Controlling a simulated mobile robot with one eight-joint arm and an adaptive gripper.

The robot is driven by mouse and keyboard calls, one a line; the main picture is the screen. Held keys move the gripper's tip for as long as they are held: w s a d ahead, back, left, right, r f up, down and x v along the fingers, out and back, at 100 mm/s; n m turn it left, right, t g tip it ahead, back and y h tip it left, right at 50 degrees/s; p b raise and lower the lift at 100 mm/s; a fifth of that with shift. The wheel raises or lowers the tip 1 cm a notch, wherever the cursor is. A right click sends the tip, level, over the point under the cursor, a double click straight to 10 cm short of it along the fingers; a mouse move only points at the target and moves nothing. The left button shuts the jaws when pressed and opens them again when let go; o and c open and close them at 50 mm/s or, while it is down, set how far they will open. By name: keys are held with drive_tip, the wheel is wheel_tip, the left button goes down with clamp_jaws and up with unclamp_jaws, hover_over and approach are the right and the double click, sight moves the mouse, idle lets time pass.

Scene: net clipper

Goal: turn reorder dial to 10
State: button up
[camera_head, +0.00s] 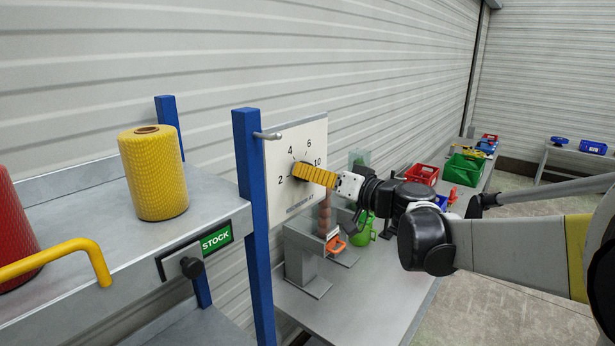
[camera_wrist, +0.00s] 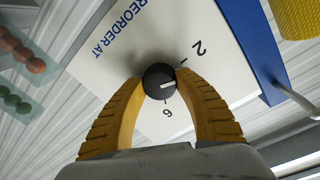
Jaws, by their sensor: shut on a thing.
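The reorder dial is a round black knob (camera_wrist: 157,72) on a white panel (camera_head: 283,200) marked "REORDER AT". My gripper (camera_head: 299,171), with yellow ridged fingers, reaches the panel from the right. In the wrist view my gripper (camera_wrist: 161,82) is shut on the knob, one finger on each side. The knob's white mark points toward the right-hand finger, between the printed 2 and 6; the 4 is hidden there. In the head view 2, 4, 6 and 10 show around the dial, and my fingers hide most of the knob.
A blue post (camera_head: 255,220) with a short metal peg (camera_head: 267,135) stands just left of the panel. A shelf with a yellow net roll (camera_head: 153,172) is farther left.

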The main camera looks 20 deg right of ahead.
drive_tip(key=m+b, duration=0.1)
drive_tip(key=m, duration=0.3)
drive_tip(key=m+b, duration=0.1)
drive_tip(key=m, duration=0.2)
drive_tip(key=shift+m+g, duration=0.4)
drive_tip(key=m+b, duration=0.1)
drive_tip(key=m, duration=0.3)
drive_tip(key=m+y+b, duration=0.1)
drive_tip(key=m, duration=0.2)
drive_tip(key=shift+d+m, duration=0.1)
drive_tip(key=shift+m, duration=0.2)
drive_tip(key=m+b, duration=0.1)
drive_tip(key=m, duration=0.3)
drive_tip(key=shift+g, duration=0.3)
drive_tip(key=m+b, duration=0.1)
drive_tip(key=m, duration=0.2)
drive_tip(key=shift+m+y, duration=0.3)
drive_tip(key=shift+m, duration=0.1)
drive_tip(key=m, duration=0.4)
drive_tip(key=shift+b, duration=0.4)
drive_tip(key=shift+m+y+b, duration=0.3)
drive_tip(key=shift+m, duration=1.3)
